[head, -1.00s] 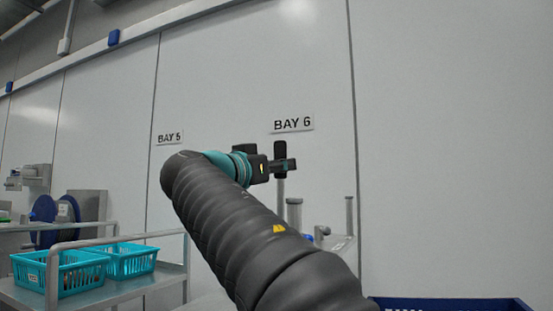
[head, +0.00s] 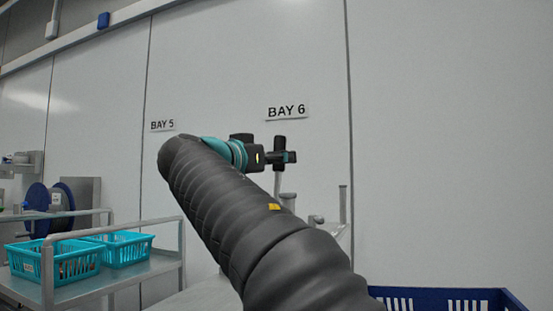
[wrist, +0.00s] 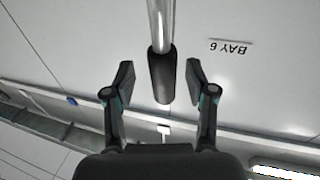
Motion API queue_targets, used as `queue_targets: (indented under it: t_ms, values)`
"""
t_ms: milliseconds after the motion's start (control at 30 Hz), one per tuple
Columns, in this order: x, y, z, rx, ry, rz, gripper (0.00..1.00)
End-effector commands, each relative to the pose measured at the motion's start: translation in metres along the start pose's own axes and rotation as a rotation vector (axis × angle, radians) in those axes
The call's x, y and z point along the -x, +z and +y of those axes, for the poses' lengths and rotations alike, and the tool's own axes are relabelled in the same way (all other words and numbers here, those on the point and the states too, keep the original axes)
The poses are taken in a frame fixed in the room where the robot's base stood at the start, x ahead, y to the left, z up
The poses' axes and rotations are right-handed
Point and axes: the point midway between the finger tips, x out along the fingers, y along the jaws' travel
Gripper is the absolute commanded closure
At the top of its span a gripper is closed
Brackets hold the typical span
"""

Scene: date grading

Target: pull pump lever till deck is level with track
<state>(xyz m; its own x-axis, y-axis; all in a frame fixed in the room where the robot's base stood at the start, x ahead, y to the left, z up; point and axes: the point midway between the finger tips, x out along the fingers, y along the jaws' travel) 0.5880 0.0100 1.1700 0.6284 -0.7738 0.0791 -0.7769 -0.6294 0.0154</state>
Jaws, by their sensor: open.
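The pump lever is a pale metal rod (wrist: 160,22) with a black grip (wrist: 161,75) at its end. In the wrist view the black grip lies between the two fingers of my gripper (wrist: 160,82), which stand apart with a visible gap on each side. In the head view the lever's black grip (head: 280,141) shows just above my gripper (head: 281,157), with its rod (head: 278,184) below. My arm hides much of what is beneath. I cannot make out the deck or the track for sure.
A trolley (head: 110,284) with teal baskets (head: 55,262) stands at the left. A blue crate (head: 440,294) is at the lower right. Metal posts (head: 343,204) rise right of my arm. A BAY 6 sign (head: 287,111) is on the white wall behind.

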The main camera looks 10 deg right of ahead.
Motion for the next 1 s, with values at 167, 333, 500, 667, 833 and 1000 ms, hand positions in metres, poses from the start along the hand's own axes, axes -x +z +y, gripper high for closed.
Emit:
queue_targets:
  t_ms: [167,333,500,667,833,1000]
  values:
    - [0.025,-0.001,0.000,-0.001,-0.004,0.001,0.44]
    - [0.059,-0.001,0.000,-0.001,-0.004,0.001,0.44]
    - [0.089,-0.001,0.000,-0.001,-0.003,0.001,0.44]
    - [0.107,0.000,0.000,-0.001,-0.001,0.000,0.44]
    - [0.115,0.000,0.000,-0.001,0.000,0.001,0.44]
    - [0.116,0.000,0.001,-0.001,0.001,0.001,0.44]
